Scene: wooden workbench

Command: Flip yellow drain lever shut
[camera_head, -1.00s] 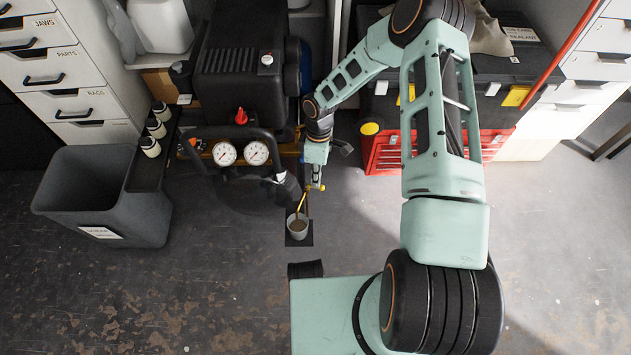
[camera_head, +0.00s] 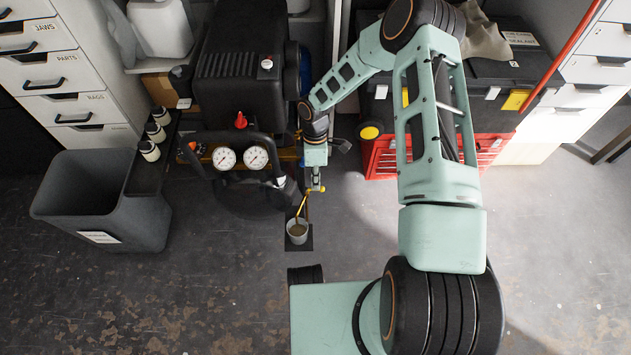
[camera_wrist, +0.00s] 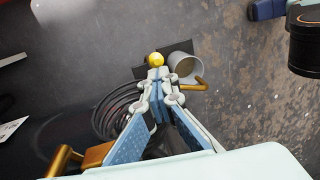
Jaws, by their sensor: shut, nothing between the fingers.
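The yellow drain lever shows as a round yellow knob (camera_wrist: 156,59) just beyond my fingertips in the wrist view. In the head view, the yellow knob (camera_head: 321,189) sits low on the compressor's front, beside the tip of my gripper (camera_head: 316,182). My gripper (camera_wrist: 158,75) is shut and empty, its fingertips at or very near the knob; I cannot tell whether they touch. The fingers hide the rest of the lever. A bent brass drain pipe (camera_head: 302,205) runs down to a cup (camera_head: 297,238), and its end shows right of my fingers in the wrist view (camera_wrist: 196,85).
The black compressor (camera_head: 238,85) with two gauges stands behind and left of my gripper. The cup stands on a dark mat (camera_head: 291,246). A grey bin (camera_head: 150,225) is at left, a red toolbox (camera_head: 378,158) at right. The floor in front is open.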

